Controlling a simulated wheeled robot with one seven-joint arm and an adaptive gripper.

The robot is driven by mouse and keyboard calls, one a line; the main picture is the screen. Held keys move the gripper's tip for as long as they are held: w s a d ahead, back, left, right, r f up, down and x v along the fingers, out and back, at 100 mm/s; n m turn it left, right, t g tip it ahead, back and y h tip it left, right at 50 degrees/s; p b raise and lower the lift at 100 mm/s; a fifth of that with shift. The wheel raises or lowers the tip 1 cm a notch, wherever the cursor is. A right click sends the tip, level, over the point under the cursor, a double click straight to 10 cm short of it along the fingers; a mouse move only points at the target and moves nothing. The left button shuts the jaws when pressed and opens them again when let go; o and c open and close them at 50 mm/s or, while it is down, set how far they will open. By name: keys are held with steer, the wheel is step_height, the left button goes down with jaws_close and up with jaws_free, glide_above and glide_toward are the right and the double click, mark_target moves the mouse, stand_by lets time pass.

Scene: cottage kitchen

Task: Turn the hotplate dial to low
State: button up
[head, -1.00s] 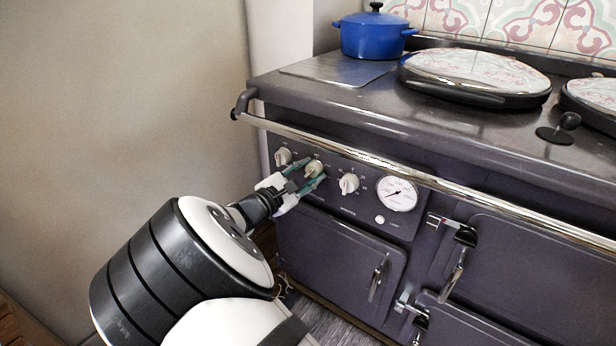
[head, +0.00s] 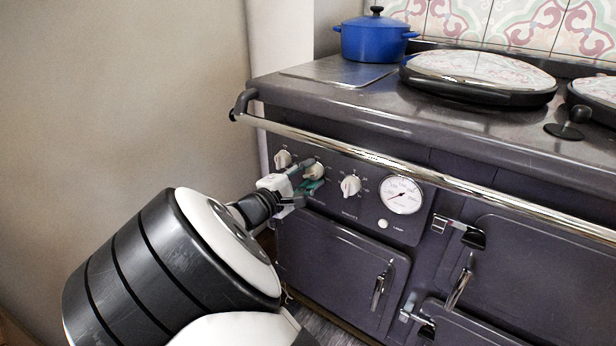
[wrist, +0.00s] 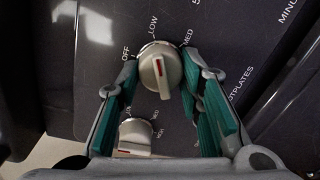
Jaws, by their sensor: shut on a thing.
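The hotplate dial (head: 315,171) is the middle one of three pale knobs on the range's front panel. In the wrist view, the dial (wrist: 160,70) has a raised bar with a red line, and OFF, LOW and MED are printed around it, with HOTPLATES to the right. The upper end of the bar points roughly at LOW; the exact setting is hard to tell. My gripper (head: 308,178) is at the panel, its teal-padded fingers shut on the dial from both sides. The gripper (wrist: 159,78) partly hides the dial's rim and nearby print.
A second knob (wrist: 135,138) is close below my fingers in the wrist view. A third knob (head: 350,186) and a round gauge (head: 401,195) are to the right. The chrome rail (head: 400,172) runs above the panel. A blue pot (head: 374,40) stands on the range.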

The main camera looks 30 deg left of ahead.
steer(key=shift+s+f, duration=0.1)
steer(key=o, duration=1.2)
steer(key=shift+c, duration=0.2)
steer(key=s, duration=0.7)
steer(key=shift+s+a+r, duration=0.2)
steer(key=shift+a+r, duration=0.05)
steer(key=shift+a, duration=0.2)
